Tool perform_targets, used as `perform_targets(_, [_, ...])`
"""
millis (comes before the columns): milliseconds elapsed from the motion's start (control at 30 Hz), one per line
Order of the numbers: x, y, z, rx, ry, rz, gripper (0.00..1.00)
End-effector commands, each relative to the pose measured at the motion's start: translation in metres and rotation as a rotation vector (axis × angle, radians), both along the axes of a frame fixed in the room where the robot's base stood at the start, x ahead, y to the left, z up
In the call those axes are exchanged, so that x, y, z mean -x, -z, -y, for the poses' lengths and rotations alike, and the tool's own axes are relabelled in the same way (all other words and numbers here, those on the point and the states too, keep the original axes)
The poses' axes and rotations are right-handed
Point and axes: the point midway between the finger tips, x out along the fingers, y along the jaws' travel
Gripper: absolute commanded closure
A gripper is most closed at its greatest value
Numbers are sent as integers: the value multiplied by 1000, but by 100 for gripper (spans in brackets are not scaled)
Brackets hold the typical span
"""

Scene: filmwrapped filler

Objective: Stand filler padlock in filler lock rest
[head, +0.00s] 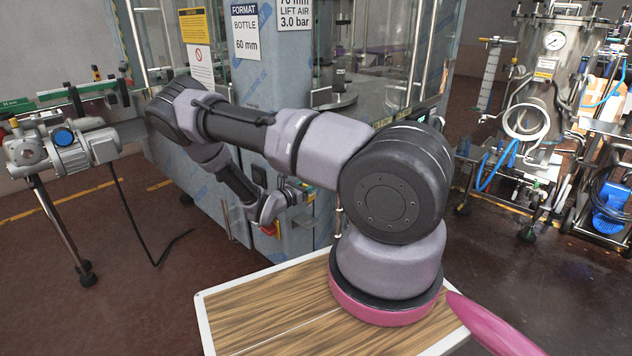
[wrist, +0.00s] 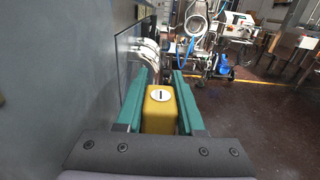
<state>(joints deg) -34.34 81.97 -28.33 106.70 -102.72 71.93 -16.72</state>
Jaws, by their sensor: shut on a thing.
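The yellow padlock (wrist: 160,112), with a round white label marked 1, sits between the two teal fingers of my gripper (wrist: 160,84) in the wrist view. The fingers are shut on its sides. Its shackle cannot be made out. I cannot pick out the lock rest in either view.
A red and yellow switch (head: 268,230) is on the cabinet front, just below my wrist. A grey panel (wrist: 60,70) runs close along the left of the gripper. A steel tank (head: 545,85) stands at right. Open brown floor (wrist: 260,115) lies right of the gripper.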

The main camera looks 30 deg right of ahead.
Motion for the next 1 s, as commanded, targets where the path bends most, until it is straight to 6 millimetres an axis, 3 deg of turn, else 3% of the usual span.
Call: perform_targets(1000, [0,59,1,1,2,0,100])
